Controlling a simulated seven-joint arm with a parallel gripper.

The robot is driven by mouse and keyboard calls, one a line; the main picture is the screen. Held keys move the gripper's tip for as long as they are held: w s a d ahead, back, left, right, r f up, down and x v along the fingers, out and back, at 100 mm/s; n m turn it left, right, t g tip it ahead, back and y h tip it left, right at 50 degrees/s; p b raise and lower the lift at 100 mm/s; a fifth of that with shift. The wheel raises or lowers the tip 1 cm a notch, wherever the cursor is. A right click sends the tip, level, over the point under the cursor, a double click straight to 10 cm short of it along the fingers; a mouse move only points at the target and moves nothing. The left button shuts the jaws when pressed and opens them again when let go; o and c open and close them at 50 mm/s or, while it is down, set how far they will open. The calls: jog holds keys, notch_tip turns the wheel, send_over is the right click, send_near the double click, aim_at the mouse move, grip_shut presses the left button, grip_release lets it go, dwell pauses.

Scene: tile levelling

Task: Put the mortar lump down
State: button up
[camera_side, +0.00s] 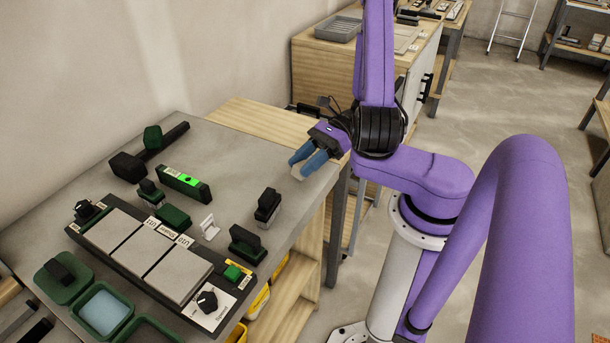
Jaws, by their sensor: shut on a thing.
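My gripper (304,164) has blue fingers and is at the right part of the grey bench top (330,185), near its edge. The fingers are shut on a small pale grey piece, which I take to be the mortar lump (298,173). Only its lower part shows below the fingers. I cannot tell whether it touches the bench. A black board holds three grey tiles (146,249) in a row at the lower left, with a dial at each end.
A green tray of water (103,310) sits at the front left. Bench around my gripper is mostly clear.

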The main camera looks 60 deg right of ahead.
aim_at(305, 185)
jog(key=shift+f, duration=2)
jog(key=o, duration=1.1)
jog(key=shift+f, duration=0.1)
